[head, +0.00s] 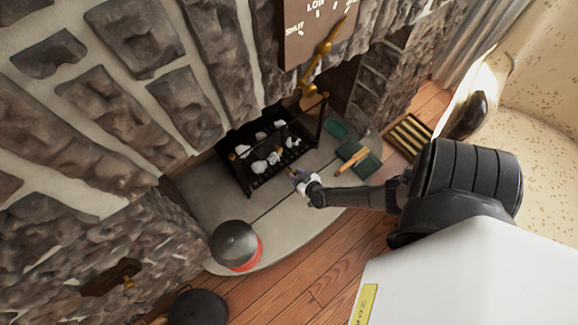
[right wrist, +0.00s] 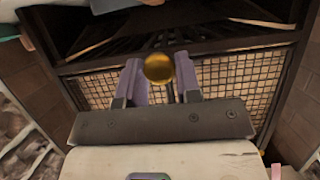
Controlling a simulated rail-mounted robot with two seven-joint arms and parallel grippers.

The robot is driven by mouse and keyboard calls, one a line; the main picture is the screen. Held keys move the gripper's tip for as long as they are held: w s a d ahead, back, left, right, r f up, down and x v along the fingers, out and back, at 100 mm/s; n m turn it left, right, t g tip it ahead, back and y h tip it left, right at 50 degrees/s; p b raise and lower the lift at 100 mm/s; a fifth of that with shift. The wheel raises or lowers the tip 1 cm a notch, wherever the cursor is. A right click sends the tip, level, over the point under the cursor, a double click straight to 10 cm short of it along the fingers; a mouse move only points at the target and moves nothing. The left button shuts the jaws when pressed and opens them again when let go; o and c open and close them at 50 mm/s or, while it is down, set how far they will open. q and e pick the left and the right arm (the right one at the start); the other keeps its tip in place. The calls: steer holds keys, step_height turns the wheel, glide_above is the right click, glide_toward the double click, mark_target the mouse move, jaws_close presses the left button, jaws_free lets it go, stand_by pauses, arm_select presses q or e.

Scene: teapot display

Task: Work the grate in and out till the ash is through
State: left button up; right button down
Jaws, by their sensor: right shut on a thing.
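The black grate (head: 243,178) stands in the stone fireplace, with several whitish lumps (head: 274,158) in it. In the right wrist view its dark bars (right wrist: 110,45) show above a wire mesh panel (right wrist: 225,78). My right gripper (head: 298,178) is at the grate's front, low down. The right wrist view shows its two purple fingers (right wrist: 160,82) shut on a round brass knob (right wrist: 158,67), with dark rods behind it. How far the grate is in or out, and the ash beneath it, I cannot tell. My left gripper is not in view.
A black-lidded red bucket (head: 236,246) stands at the hearth's front left, a black round pot (head: 198,308) below it. Green pieces (head: 364,163) and a slatted box (head: 409,134) lie right of the grate. A brass lever (head: 318,62) hangs above. Grey hearth (head: 205,205) is bare at left.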

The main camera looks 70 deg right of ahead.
steer(key=c, duration=1.1)
jaws_free()
steer(key=shift+s+a, duration=0.1)
steer(key=shift+c, duration=0.2)
steer(key=o, duration=0.3)
steer(key=shift+s, duration=0.15)
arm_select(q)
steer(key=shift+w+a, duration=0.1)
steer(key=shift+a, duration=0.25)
arm_select(e)
steer(key=shift+r, duration=0.15)
arm_select(q)
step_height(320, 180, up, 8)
steer(key=p, duration=0.7)
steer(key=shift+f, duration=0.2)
arm_select(e)
steer(key=v, duration=1.3)
steer(key=shift+s+a, duration=0.3)
